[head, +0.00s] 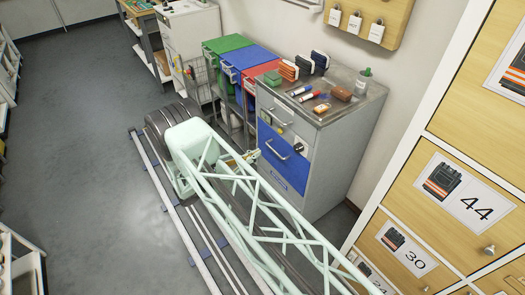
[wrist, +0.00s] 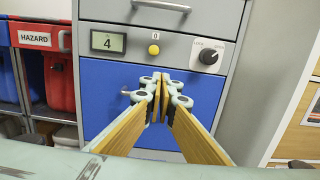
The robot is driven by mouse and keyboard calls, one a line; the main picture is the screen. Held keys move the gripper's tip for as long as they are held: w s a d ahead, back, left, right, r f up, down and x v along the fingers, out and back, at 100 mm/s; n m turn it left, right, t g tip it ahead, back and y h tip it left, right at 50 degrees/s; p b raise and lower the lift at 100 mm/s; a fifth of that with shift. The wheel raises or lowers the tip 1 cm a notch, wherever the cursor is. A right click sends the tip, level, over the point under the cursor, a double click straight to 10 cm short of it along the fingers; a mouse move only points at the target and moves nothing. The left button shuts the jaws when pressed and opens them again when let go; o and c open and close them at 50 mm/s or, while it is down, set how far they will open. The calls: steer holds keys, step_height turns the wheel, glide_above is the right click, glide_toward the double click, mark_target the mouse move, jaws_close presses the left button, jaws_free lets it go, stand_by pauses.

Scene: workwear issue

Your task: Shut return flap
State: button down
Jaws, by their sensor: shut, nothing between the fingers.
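The return flap (wrist: 205,88) is the blue front panel of a grey metal cabinet. It also shows in the head view (head: 288,170), with a metal pull handle (head: 277,150) near its top. The panel looks close to flush with the cabinet front; I cannot tell if a small gap is left. My gripper (wrist: 164,88) is shut and empty, in front of the flap's upper middle. It hides most of the handle in the wrist view. I cannot tell whether the fingertips touch the panel.
Above the flap are a display reading 4 (wrist: 108,40), a yellow button (wrist: 154,50) and a LOCK knob (wrist: 208,56). The cabinet top (head: 322,108) holds markers, pouches and a bottle (head: 362,82). A red HAZARD bin (wrist: 40,37) stands left; numbered wooden lockers (head: 460,190) stand right.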

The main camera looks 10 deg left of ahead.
steer(key=shift+v, duration=1.25)
steer(key=shift+d+r, duration=0.1)
steer(key=shift+r, duration=0.05)
steer(key=d+r+m+g, duration=0.4)
steer(key=d+r, duration=0.4)
steer(key=r, duration=0.3)
steer(key=d+r+m+g, duration=0.3)
steer(key=d+r+g, duration=0.1)
steer(key=d+r, duration=0.5)
steer(key=s+d+r+m+g+y, duration=0.15)
steer(key=s+d+r+m, duration=0.3)
steer(key=d+r, duration=0.45)
steer(key=s+d+r+m+g+y, duration=0.1)
steer(key=s+d+r+m+g, duration=0.2)
steer(key=s+d+r, duration=0.55)
steer(key=s+d+r+m+y, duration=0.3)
steer(key=s+r, duration=0.3)
steer(key=s, duration=0.1)
steer(key=s+d+r+m+y, duration=0.2)
steer(key=s+d+r, duration=0.1)
steer(key=s+r, duration=0.45)
steer(key=s+r+m+t+y, duration=0.3)
steer(key=s+m+y, duration=0.2)
steer(key=s, duration=1.8)
steer(key=shift+s+a+m+y, duration=0.2)
steer(key=shift+a+m+y, duration=0.15)
steer(key=shift+m, duration=0.9)
